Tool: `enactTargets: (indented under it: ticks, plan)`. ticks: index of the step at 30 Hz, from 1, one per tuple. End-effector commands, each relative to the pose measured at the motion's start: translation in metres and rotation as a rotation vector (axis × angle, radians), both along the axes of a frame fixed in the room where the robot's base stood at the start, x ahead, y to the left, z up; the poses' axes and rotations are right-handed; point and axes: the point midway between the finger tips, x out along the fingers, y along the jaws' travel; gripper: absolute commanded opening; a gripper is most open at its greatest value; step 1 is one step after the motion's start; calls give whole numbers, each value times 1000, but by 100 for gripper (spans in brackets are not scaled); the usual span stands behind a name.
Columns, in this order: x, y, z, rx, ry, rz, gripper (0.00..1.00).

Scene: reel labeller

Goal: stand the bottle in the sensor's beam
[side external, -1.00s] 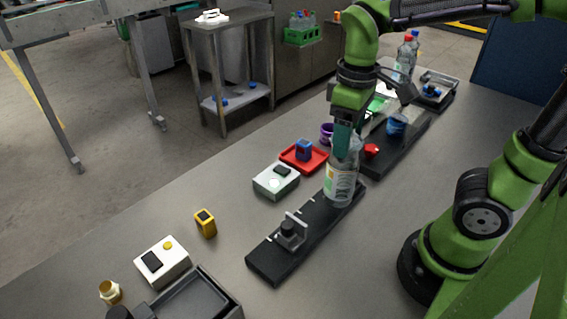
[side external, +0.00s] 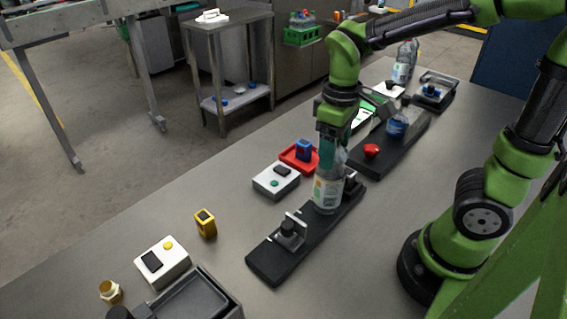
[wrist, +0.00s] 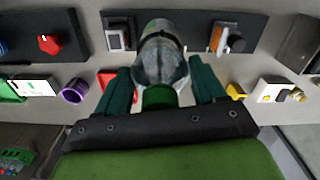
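The clear bottle (side external: 328,193) has a pale label and a green cap (wrist: 160,97). It is upright at the black sensor base (side external: 268,262), between the near metal bracket (side external: 297,222) and the dark unit (side external: 353,183) at the far end. Its bottom appears to rest on the base. My gripper (side external: 331,150) is over its top. In the wrist view, the two dark green fingers (wrist: 160,68) lie along both sides of the bottle's upper body, with no clear gap at the tips. The grey-white box (side external: 268,186) beside the base shows a green lamp (side external: 274,183).
A red tray (side external: 290,156) holds a blue device (side external: 304,149). A yellow device (side external: 205,223), a white box (side external: 160,262) and a brass fitting (side external: 110,291) stand nearer. A second black base (side external: 385,160) with a red knob (side external: 371,151) lies behind. Bench right of the sensor base is clear.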

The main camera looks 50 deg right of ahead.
Motion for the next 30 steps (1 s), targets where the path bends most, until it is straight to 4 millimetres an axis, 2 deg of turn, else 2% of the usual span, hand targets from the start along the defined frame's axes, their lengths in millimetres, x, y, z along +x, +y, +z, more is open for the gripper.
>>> enactTargets:
  ticks: [1, 4, 12, 16, 20, 30]
  plan:
    - [0, 0, 0, 0, 1, 0, 78]
    - [0, 0, 0, 0, 1, 0, 93]
    - [0, 0, 1, 0, 1, 0, 93]
    - [0, 0, 9, -1, -2, 0, 93]
    - [0, 0, 32, 0, -5, -1, 93]
    - [0, 0, 102, 0, -4, 0, 93]
